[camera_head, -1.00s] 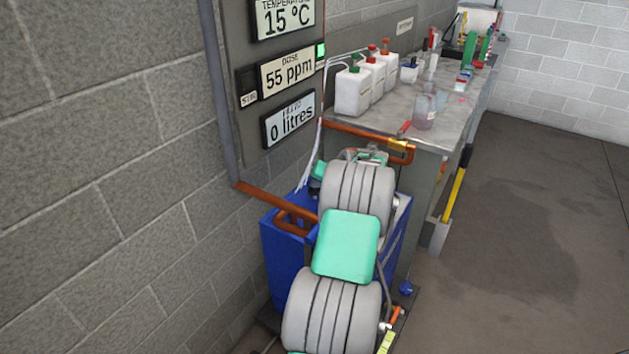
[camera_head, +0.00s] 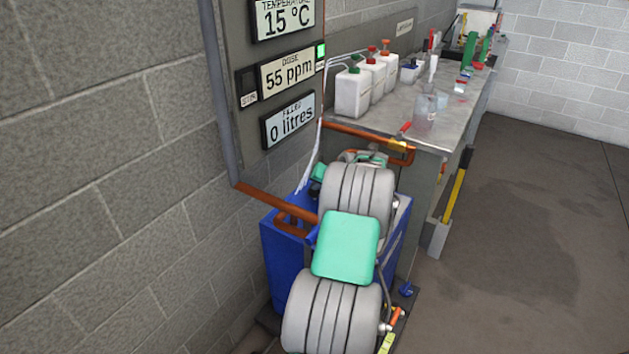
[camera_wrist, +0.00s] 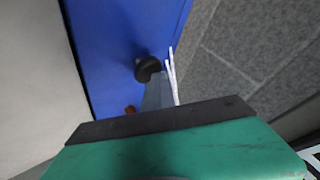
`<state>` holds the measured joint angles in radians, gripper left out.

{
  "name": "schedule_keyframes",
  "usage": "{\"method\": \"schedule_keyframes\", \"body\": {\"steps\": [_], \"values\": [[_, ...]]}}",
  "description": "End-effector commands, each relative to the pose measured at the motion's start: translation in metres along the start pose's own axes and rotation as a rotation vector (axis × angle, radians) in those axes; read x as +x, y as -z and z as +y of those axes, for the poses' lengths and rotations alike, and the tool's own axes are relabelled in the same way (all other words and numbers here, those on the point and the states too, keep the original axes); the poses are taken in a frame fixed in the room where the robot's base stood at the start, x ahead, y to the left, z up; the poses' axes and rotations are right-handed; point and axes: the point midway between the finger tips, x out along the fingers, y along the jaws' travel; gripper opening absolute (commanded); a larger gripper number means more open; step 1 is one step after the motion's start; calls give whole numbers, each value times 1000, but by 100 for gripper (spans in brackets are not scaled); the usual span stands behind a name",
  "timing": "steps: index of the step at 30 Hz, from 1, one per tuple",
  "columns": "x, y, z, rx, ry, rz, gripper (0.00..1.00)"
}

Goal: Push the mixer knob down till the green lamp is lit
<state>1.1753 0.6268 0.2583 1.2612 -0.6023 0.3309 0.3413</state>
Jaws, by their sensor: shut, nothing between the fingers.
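A round black knob (camera_wrist: 147,68) stands on the blue box (camera_wrist: 112,45) in the wrist view. In the head view the blue box (camera_head: 283,262) stands low by the wall, partly behind my arm. My gripper (camera_wrist: 156,86) is shut and empty; its narrow grey fingers reach up to the knob's lower edge. I cannot tell whether they touch it. In the head view my gripper is hidden behind my own arm. A small green lamp (camera_head: 321,50) shows bright on the wall panel (camera_head: 232,35). A dark square (camera_head: 247,80) sits above a small label, apparently "STIR".
A copper pipe (camera_head: 262,203) runs to the box, and thin white tubes come down beside it. A bench (camera_head: 455,118) with white jugs (camera_head: 352,92) stands behind. The brick wall is close on the left. Floor at right is clear.

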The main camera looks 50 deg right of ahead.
Motion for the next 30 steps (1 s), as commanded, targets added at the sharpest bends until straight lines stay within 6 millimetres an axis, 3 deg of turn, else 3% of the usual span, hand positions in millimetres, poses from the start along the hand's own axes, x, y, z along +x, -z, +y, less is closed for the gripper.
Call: {"method": "schedule_keyframes", "body": {"steps": [30], "values": [[-39, 28, -28, 1, 0, -1, 0]]}}
